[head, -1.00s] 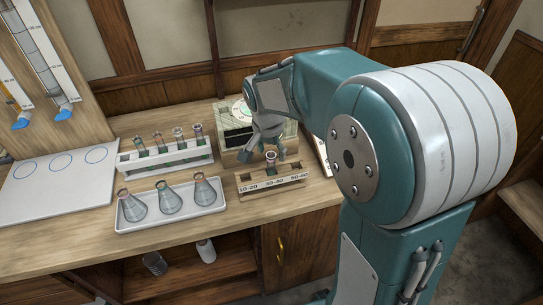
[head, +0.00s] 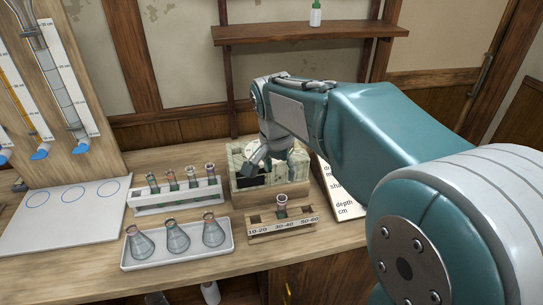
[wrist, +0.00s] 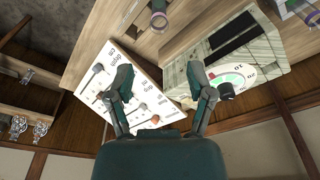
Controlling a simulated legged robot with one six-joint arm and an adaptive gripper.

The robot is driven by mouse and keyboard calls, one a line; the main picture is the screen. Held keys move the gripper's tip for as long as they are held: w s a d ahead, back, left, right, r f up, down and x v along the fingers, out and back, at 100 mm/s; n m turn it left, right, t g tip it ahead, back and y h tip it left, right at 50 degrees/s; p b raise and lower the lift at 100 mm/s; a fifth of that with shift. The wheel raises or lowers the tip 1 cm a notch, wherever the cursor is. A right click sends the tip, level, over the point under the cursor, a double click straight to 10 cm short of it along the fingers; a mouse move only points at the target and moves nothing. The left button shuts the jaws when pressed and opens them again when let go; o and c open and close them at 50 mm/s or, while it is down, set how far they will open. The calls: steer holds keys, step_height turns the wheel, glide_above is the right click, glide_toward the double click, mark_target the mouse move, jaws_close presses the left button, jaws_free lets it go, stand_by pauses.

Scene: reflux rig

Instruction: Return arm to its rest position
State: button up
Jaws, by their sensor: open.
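My teal and grey arm reaches in from the right in the head view. My gripper (head: 270,158) hangs above and in front of the marble-cased dial box (head: 240,182), apart from the tube rack below. In the wrist view my gripper (wrist: 160,92) has its two fingers spread wide with nothing between them. The dial box (wrist: 180,75) shows there beyond the right finger, with its green-ringed dial and black knob. A printed sheet (wrist: 150,100) lies behind the fingers.
A wooden rack (head: 265,235) marked with ranges holds one tube (head: 281,205). A white rack (head: 150,208) holds several tubes. A white tray (head: 142,262) holds three flasks. A board with circles (head: 62,228) lies at left. A shelf (head: 300,33) hangs on the wall.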

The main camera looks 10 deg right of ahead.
steer(key=s+d+n+t+y, duration=0.1)
steer(key=s+n+t, duration=0.3)
steer(key=s+n, duration=0.5)
steer(key=s, duration=1)
steer(key=shift+s+d, duration=0.15)
steer(key=shift+s, duration=0.25)
steer(key=shift+r, duration=0.1)
